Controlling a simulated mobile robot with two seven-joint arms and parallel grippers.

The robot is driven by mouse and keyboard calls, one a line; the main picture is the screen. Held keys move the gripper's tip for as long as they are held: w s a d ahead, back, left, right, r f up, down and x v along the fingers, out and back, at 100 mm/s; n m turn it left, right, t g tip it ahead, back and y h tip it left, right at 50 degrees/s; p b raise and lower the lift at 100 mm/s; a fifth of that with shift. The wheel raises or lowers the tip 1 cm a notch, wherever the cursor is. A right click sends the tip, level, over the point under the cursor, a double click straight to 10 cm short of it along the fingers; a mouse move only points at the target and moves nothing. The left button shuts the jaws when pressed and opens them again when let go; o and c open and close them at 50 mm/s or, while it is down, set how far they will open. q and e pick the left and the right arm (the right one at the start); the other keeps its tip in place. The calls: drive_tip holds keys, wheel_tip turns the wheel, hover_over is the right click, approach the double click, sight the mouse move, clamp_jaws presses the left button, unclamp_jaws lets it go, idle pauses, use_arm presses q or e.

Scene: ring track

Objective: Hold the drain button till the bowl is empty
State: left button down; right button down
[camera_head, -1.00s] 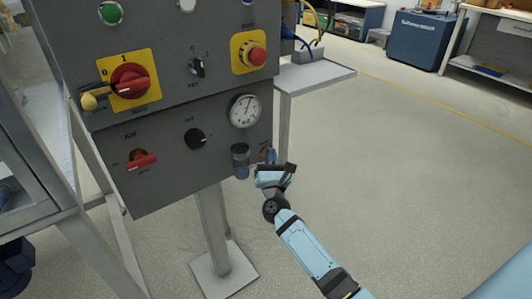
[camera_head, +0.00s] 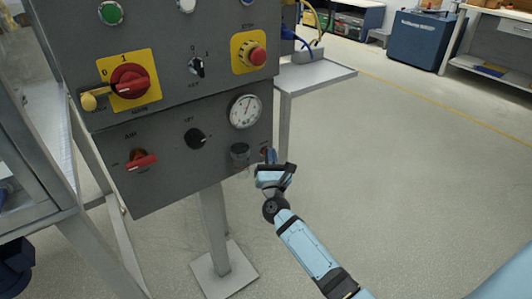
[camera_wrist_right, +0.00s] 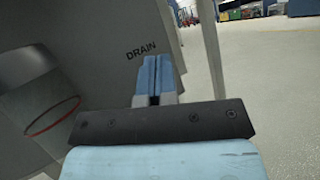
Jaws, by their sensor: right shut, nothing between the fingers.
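The bowl (camera_head: 240,168) hangs under a grey cap low on the grey panel, just left of my right gripper. It looks clear, with no dark liquid showing. In the right wrist view the bowl (camera_wrist_right: 50,112) is at the left, see-through, with a red ring near its bottom. The drain button (camera_head: 264,152) shows as a small reddish spot at the panel's lower right. My right gripper (camera_head: 269,157) is shut and empty, its tips at the button. In the wrist view its blue fingers (camera_wrist_right: 156,72) hide the button beside the DRAIN label. Whether they touch it is hidden. My left gripper is out of view.
The panel carries a gauge (camera_head: 244,110), a black knob (camera_head: 195,139), a red handle (camera_head: 142,161), a big red rotary switch (camera_head: 130,81) and a red stop button (camera_head: 257,56). A grey shelf (camera_head: 318,75) stands behind right. The floor right of the panel is clear.

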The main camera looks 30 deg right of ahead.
drive_tip(key=shift+s, duration=0.1)
idle(0.7)
drive_tip(key=shift+s+d, duration=0.1)
drive_tip(key=shift+s, duration=0.6)
drive_tip(key=shift+s+d, duration=0.2)
drive_tip(key=shift+s, duration=2.35)
